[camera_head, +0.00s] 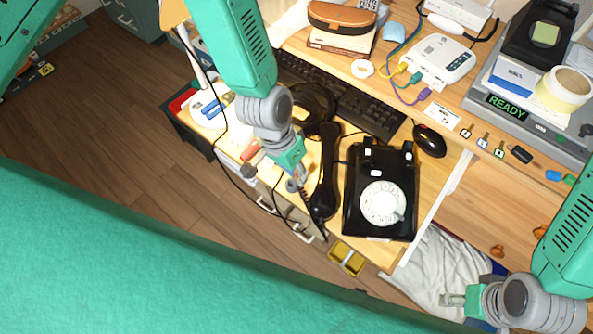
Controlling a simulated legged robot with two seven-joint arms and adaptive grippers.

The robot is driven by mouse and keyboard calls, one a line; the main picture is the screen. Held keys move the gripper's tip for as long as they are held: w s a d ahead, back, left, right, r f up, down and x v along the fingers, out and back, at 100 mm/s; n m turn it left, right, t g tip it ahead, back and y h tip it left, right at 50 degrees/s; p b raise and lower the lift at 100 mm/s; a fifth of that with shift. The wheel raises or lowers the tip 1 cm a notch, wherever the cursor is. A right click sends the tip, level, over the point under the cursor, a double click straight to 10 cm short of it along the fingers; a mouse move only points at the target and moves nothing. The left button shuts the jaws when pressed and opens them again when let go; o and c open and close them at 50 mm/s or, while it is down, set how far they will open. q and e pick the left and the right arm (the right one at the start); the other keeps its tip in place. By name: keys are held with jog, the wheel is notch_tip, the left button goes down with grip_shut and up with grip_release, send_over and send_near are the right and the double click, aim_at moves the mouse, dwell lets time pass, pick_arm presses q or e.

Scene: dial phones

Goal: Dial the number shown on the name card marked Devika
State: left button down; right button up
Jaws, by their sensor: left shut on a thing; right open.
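A black rotary phone (381,165) with a white dial (382,204) sits at the desk's front edge, its cradle empty. The black handset (326,172) is off the phone, just left of it. My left gripper (300,184) is shut at the left side of the handset, apparently on it; the exact contact is hard to see. My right gripper (450,300) is open and empty at the lower right, away from the phone. A small white card (442,116) lies right of the keyboard; its writing is too small to read, and I cannot make out the name Devika.
A black keyboard (345,100) lies behind the phone and a black mouse (429,140) right of it. A white router (440,61) with cables stands farther back. A grey device reading READY (507,107) is at right. Small tags (483,141) lie before it.

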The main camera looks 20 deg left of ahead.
pick_arm(q)
jog(key=shift+a, duration=0.4)
jog(key=shift+a+f, duration=0.15)
jog(key=shift+a, duration=1.3)
jog(key=shift+d, duration=0.65)
jog(key=shift+s+a, duration=0.1)
jog(key=shift+a, duration=0.65)
pick_arm(e)
jog(key=shift+a+r, duration=0.25)
jog(key=shift+a, duration=0.3)
jog(key=shift+a+r, duration=0.25)
jog(key=shift+a, duration=0.3)
pick_arm(q)
jog(key=shift+d, duration=0.15)
